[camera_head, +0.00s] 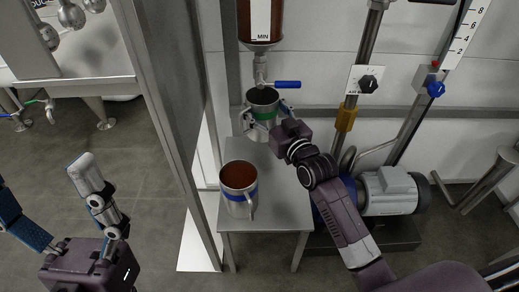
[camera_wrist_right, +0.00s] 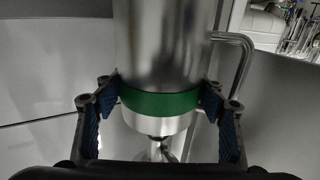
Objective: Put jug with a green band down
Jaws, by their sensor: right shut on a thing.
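The steel jug with a green band (camera_head: 262,97) is upright under the tank's tap, at the back of the small steel table (camera_head: 278,213). My right gripper (camera_head: 266,116) is shut around it, one finger on each side. In the right wrist view the green band (camera_wrist_right: 160,103) lies between the finger pads and the handle (camera_wrist_right: 248,65) is on the right. I cannot tell whether the jug's base touches the table. My left gripper (camera_head: 50,195) is at the lower left, its fingers spread and empty, away from the table.
A jug with a blue band (camera_head: 238,197), filled with brown liquid, stands on the table's front left. The tap (camera_head: 262,82) with a blue lever is just above the green-banded jug. A grey post (camera_head: 180,110) rises left of the table. A pump motor (camera_head: 388,188) stands right.

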